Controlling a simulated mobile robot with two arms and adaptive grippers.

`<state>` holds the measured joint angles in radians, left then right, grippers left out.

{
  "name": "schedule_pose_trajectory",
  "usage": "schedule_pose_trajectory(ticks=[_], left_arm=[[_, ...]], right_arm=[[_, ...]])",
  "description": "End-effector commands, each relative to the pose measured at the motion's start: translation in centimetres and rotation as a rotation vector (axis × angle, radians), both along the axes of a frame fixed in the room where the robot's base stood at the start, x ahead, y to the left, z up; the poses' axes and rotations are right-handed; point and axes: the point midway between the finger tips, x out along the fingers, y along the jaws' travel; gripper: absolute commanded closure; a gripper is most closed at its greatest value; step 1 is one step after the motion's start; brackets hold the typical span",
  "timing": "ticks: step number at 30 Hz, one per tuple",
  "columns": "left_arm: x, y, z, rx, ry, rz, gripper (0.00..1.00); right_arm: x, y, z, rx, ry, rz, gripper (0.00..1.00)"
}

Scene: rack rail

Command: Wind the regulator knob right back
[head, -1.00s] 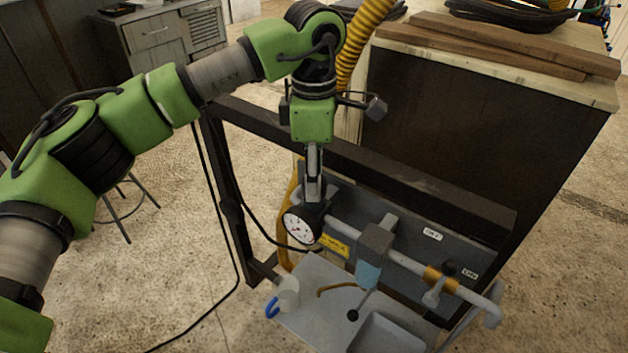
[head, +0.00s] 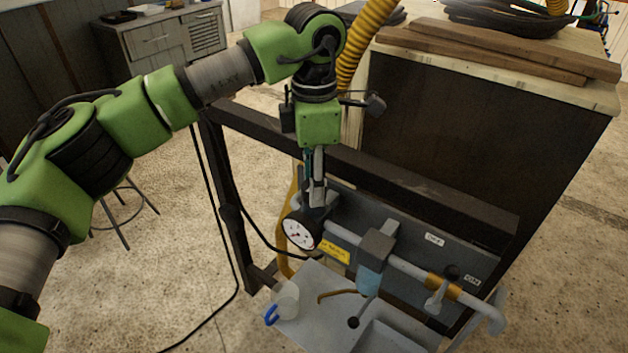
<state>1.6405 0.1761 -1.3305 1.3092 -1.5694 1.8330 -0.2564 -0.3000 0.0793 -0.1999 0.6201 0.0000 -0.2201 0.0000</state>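The regulator (head: 320,212) sits at the left end of the grey pipe on the panel, with a round white-faced gauge (head: 299,231) on its front. The regulator knob cannot be made out; the fingers and the gauge cover the top of the dark body. My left gripper (head: 317,200) points straight down onto the top of the regulator, just behind and above the gauge. Its fingers look close together, seen nearly edge-on. Whether they are shut on the knob cannot be told. My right gripper is not in view.
Along the pipe are a grey block with a blue bowl (head: 369,280) and a brass fitting with a lever (head: 440,286). A cup with a blue hook-shaped handle (head: 271,315) stands on the tray (head: 315,335) below. A dark rail (head: 400,180) runs close behind my gripper.

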Motion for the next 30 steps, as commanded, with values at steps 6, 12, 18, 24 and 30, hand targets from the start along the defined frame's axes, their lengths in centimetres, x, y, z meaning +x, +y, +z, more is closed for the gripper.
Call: schedule_pose_trajectory(ticks=[6,12,18,24,30], left_arm=[[0.0,0.0,0.1,-0.002,-0.001,0.001,0.52],[0.0,0.0,0.1,-0.001,-0.001,0.0,0.52],[0.1,0.0,2.4,-0.003,-0.004,0.001,0.52],[0.1,-0.1,6.8,-0.002,-0.004,0.001,0.52],[0.1,0.0,10.3,-0.001,-0.003,0.002,0.52]], right_arm=[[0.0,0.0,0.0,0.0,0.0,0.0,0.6],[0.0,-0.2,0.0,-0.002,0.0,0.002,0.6],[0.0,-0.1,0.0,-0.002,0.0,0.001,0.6],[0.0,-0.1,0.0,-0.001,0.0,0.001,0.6],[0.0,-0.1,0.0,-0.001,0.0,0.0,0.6]])
